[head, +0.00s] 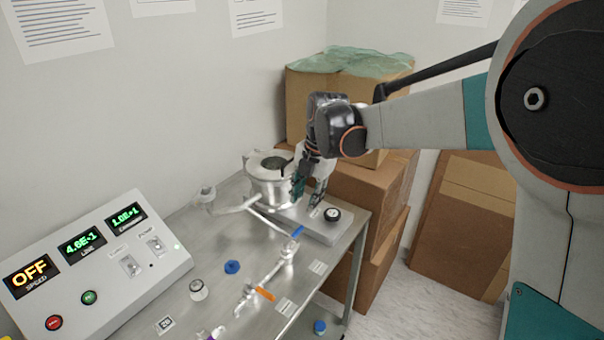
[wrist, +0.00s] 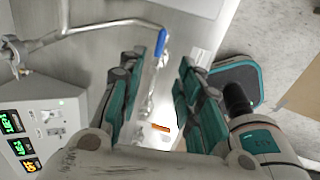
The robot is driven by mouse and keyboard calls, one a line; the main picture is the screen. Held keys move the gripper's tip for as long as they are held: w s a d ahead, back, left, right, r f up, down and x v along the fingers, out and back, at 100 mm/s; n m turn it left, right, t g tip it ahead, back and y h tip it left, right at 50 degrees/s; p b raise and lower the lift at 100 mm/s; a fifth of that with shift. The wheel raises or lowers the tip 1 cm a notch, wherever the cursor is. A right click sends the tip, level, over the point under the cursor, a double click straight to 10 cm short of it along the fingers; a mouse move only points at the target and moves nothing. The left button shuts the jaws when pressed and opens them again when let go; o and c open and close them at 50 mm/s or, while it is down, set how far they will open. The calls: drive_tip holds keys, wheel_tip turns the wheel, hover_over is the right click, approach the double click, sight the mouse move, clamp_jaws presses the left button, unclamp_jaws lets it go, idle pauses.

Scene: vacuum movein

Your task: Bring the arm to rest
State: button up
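My gripper (head: 308,194) hangs from my outstretched arm over the back of the metal table, pointing down beside the silver cylindrical chamber (head: 268,180). In the wrist view my gripper (wrist: 162,62) has its two teal-padded fingers apart, with nothing held between them. A blue valve handle (wrist: 162,42) shows past the fingertips in the wrist view. The same blue handle (head: 298,231) sits on the pipework in front of the gripper in the head view. Whether the fingers touch the chamber or its base cannot be told.
A control panel (head: 95,262) reading OFF stands at the left of the table (head: 180,240). An orange valve handle (head: 265,294), a blue knob (head: 232,267) and a small gauge (head: 332,214) are on the table. Cardboard boxes (head: 372,190) stack behind and right of the gripper.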

drive_tip(key=s+d+r+m+t, duration=0.1)
drive_tip(key=s+d+r+m, duration=0.15)
drive_tip(key=s+m, duration=0.25)
drive_tip(key=s+d+r+m+t+b, duration=0.1)
drive_tip(key=s+d+r+m, duration=0.1)
drive_tip(key=s+d+m, duration=0.25)
drive_tip(key=s+d+r+m+t, duration=0.1)
drive_tip(key=s+d+r+m, duration=0.1)
drive_tip(key=s+m, duration=0.3)
drive_tip(key=s+d+f+m+t+h, duration=0.1)
drive_tip(key=s+d+f+m, duration=0.1)
drive_tip(key=s+m, duration=0.4)
drive_tip(key=s+d+f+m+t, duration=0.1)
drive_tip(key=s+d+f+m, duration=0.1)
drive_tip(key=s+d+m, duration=0.2)
drive_tip(key=s+m+b, duration=0.1)
drive_tip(key=s+m, duration=0.1)
drive_tip(key=m, duration=0.2)
drive_tip(key=shift+s+f+t+h, duration=0.15)
drive_tip(key=shift+s+t+h, duration=0.15)
drive_tip(key=shift+t+h, duration=0.1)
